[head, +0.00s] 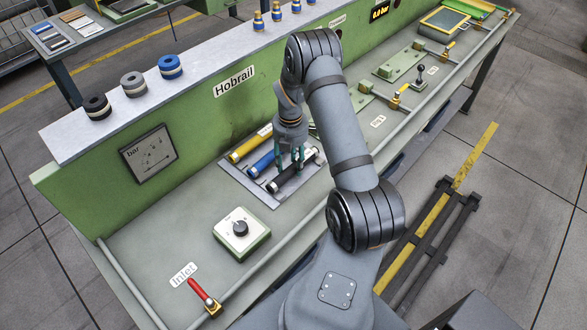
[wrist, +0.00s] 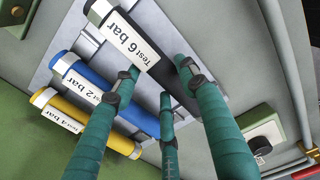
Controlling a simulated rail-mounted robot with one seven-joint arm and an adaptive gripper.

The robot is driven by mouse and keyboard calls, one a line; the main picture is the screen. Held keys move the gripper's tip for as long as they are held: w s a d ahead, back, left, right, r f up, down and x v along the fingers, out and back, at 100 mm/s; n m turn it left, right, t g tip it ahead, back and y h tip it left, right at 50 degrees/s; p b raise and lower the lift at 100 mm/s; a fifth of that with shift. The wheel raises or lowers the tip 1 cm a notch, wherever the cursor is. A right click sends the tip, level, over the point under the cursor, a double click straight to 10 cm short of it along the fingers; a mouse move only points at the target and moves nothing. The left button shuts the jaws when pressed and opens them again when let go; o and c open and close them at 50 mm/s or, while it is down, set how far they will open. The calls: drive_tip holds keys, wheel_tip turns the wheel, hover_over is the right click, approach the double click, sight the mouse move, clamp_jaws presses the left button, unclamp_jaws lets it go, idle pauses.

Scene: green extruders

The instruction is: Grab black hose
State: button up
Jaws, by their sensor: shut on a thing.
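The black hose (head: 283,181) is a short dark cylinder with light bands near its ends, at the front of the grey rack plate (head: 233,174). In the wrist view its white label reads "Test 6 bar" (wrist: 131,40). My gripper (head: 290,164) has teal fingers and comes down from above onto the middle of the hose. In the wrist view my gripper (wrist: 160,78) is shut on the hose, with fingers on both sides. I cannot tell whether the hose is clear of the plate.
A blue hose (head: 262,164) and a yellow hose (head: 246,146) lie beside the black one. A dial box (head: 241,234) stands in front, and a red inlet valve (head: 202,293) is at the near edge. A green back wall (head: 195,131) rises behind. A pipe runs along the front edge.

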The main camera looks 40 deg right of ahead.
drive_tip(key=c, duration=0.4)
drive_tip(key=shift+r, duration=0.1)
